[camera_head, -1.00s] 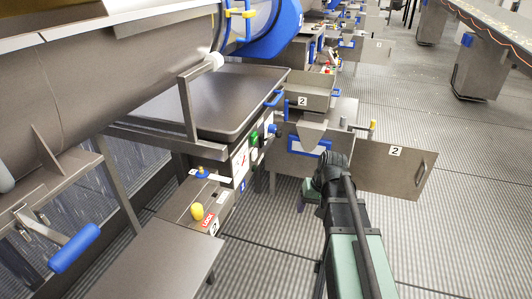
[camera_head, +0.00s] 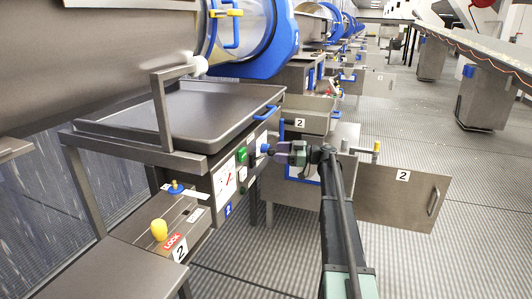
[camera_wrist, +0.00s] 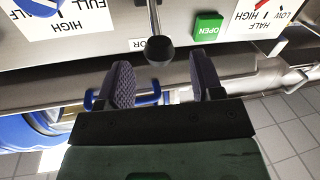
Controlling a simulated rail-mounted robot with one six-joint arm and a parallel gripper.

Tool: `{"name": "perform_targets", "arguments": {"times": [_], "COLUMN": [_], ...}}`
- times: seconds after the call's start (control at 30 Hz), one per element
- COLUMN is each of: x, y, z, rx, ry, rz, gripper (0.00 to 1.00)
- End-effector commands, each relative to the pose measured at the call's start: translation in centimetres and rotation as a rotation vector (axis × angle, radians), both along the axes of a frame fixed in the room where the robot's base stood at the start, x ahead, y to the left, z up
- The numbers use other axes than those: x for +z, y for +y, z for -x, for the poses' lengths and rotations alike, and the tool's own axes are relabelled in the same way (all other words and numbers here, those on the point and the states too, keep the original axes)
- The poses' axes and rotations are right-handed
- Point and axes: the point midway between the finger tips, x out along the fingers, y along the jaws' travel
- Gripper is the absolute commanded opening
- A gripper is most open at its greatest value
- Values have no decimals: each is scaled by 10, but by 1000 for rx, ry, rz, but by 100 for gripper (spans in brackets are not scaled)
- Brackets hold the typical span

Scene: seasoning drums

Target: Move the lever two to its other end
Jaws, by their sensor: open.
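My gripper (camera_head: 270,151) is at the front panel of station 2, left of the open door marked 2. In the wrist view its two fingers (camera_wrist: 159,84) are open, with nothing between them. A lever with a round black knob (camera_wrist: 160,49) stands just beyond the fingertips, roughly centred between them, apart from both. The panel behind it has a green OPEN button (camera_wrist: 208,27), which also shows in the head view (camera_head: 242,155). A box marked LOCK and 2 carries a yellow-knobbed lever (camera_head: 160,230). I cannot tell which lever is lever two.
A steel tray (camera_head: 190,118) sits above the panel. The open steel door (camera_head: 390,195) stands right of my arm. A blue knob (camera_head: 174,188) sits on the lower box. The grated floor (camera_head: 440,260) at the right is clear.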

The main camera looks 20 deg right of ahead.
Motion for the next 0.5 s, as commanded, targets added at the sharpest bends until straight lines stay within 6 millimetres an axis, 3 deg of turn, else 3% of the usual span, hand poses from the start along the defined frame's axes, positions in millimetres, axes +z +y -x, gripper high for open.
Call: {"name": "perform_targets", "arguments": {"times": [0.2,0.5], "x": [0,0], "y": [37,46], "z": [-24,-30], "rx": [2,0], "ry": [1,1], "rz": [0,0], "gripper": [60,60]}}
